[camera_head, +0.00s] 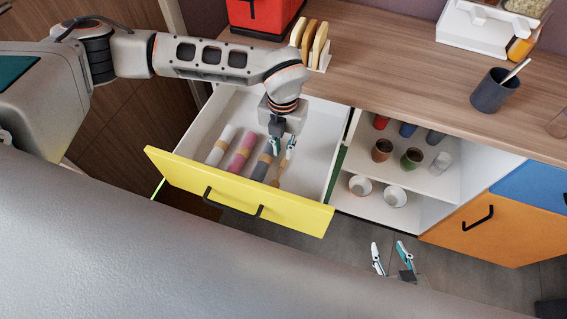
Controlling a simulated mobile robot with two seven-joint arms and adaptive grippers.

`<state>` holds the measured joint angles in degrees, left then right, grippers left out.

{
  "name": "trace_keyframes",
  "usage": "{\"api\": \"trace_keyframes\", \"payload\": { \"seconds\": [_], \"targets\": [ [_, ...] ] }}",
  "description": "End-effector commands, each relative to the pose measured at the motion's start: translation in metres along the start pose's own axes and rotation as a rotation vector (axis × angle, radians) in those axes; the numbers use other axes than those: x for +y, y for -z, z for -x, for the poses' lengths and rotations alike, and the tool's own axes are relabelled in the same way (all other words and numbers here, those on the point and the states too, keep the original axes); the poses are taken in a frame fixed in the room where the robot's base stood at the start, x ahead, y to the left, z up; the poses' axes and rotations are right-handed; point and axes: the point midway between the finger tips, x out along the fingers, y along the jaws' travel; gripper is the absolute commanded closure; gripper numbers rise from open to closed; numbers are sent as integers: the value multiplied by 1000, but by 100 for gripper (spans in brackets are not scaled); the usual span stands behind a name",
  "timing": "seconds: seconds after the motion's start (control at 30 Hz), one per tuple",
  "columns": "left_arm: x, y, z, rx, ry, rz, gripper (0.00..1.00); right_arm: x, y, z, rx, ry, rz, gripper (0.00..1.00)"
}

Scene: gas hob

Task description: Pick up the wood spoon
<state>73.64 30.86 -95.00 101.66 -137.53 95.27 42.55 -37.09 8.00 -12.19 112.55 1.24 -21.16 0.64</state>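The wood spoon (280,173), a thin brown piece, lies in the open drawer near its right side, partly hidden by my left gripper. My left gripper (282,148) reaches down into the drawer from above. Its two fingertips are apart, over the far end of the spoon. I cannot tell whether they touch it. My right gripper (391,258) is low in front of the open cabinet, with its fingers apart and nothing between them.
The yellow-fronted drawer (240,192) also holds white, pink (242,152) and dark banded rolls to the left of the spoon. Cups and bowls stand on the open shelves (440,187) at right. A dark cup (494,92) stands on the wooden counter (400,70).

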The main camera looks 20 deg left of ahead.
Motion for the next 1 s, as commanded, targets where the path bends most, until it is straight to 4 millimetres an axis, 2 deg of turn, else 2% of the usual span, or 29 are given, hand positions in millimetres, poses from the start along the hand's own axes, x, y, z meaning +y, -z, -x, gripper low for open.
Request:
{"api": "trace_keyframes", "payload": {
  "seconds": [0.43,0.73,0.77,0.8,1.0],
  "targets": [
    [0,-6,-54,4,2,2,85,1,-2,-2,1,-2,4,60],
    [0,-6,-58,1,3,1,85,1,-1,-2,2,-2,5,60],
    [0,-6,-58,1,3,1,91,1,-1,-2,2,-2,5,60],
    [0,-6,-58,1,3,1,100,1,-1,-2,2,-2,5,60],
    [0,-6,-58,1,3,1,100,1,-1,-2,2,-3,5,60]
  ]
}}
